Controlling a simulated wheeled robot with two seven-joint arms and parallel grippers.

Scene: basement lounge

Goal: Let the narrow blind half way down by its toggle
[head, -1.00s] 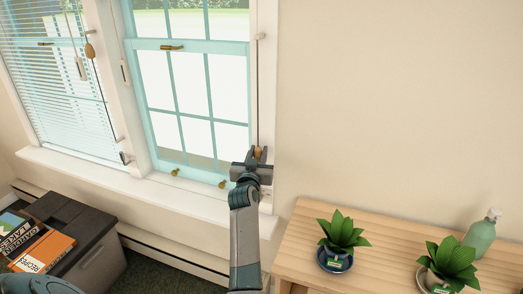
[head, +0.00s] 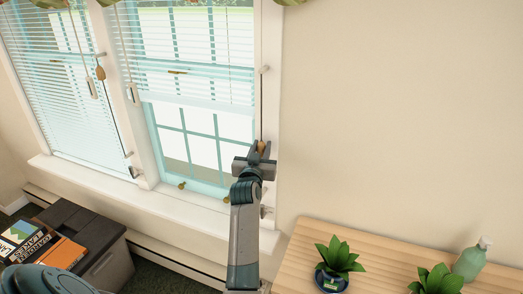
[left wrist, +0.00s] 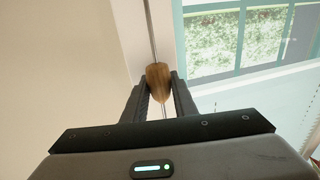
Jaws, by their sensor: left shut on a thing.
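The narrow blind (head: 185,84) hangs over the upper part of the right-hand window in the head view. Its bottom rail lies a little below the window's middle bar, and the panes beneath are bare. Its wooden toggle (head: 261,146) is on a cord at the window's right frame. My left gripper (head: 257,152) is shut on this toggle. In the left wrist view the toggle (left wrist: 158,76) sits upright between the two fingers, with the cord running up from it and on below. My right gripper is not in view.
A wider blind (head: 65,90) covers the left window, with its own toggle (head: 100,73) on a cord. A wooden table (head: 310,240) with potted plants (head: 338,258) and a green bottle (head: 470,262) stands at right. A dark box (head: 85,235) with books is at left.

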